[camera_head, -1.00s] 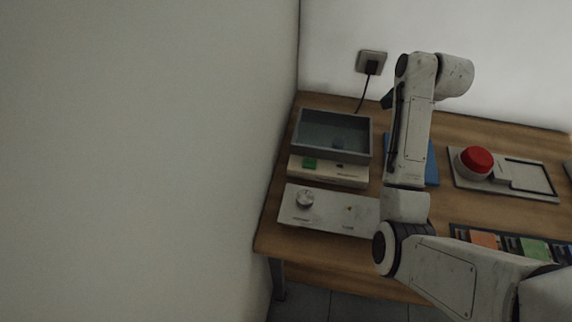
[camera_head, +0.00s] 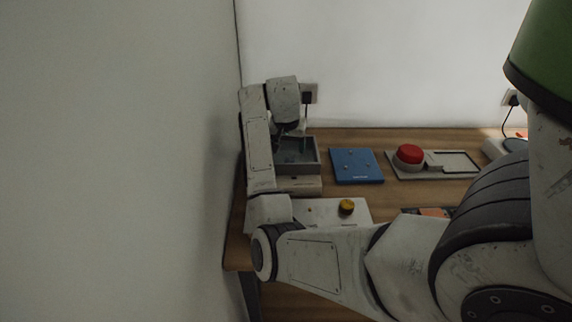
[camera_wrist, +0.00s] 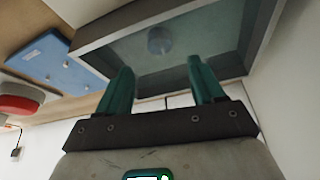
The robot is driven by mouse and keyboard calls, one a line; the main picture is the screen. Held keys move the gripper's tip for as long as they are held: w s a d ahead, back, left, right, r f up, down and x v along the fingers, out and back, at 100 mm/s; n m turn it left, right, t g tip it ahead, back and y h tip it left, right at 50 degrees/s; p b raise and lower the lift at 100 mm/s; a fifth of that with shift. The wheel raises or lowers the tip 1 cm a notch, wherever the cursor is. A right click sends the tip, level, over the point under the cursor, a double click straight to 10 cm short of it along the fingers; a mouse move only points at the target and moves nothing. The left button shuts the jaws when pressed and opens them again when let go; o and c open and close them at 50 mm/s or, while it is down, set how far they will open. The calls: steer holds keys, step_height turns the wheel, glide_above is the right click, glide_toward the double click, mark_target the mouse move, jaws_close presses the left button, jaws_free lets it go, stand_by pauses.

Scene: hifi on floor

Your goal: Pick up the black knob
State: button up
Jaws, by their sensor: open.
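The grey tray (camera_head: 317,155) stands at the back left of the wooden table. In the wrist view, a small round knob (camera_wrist: 159,40) lies inside the tray (camera_wrist: 100,22), apart from its walls. It looks dark blue-grey there. My gripper (camera_wrist: 160,72) has two green fingers spread apart with nothing between them. The fingers point toward the tray, and the knob shows between and beyond their tips. In the head view, my gripper (camera_head: 290,133) is over the tray, and my arm hides the tray's left part. I cannot make out the knob clearly there.
A blue board (camera_head: 356,166) lies right of the tray. A red button (camera_head: 409,154) on a grey plate is farther right. A white panel with a yellow knob (camera_head: 346,206) is in front. The wall (camera_head: 120,160) is close on the left.

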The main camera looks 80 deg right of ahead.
mark_target(290, 159)
steer(key=shift+a+x, duration=0.2)
steer(key=shift+x, duration=3)
steer(key=c, duration=1.1)
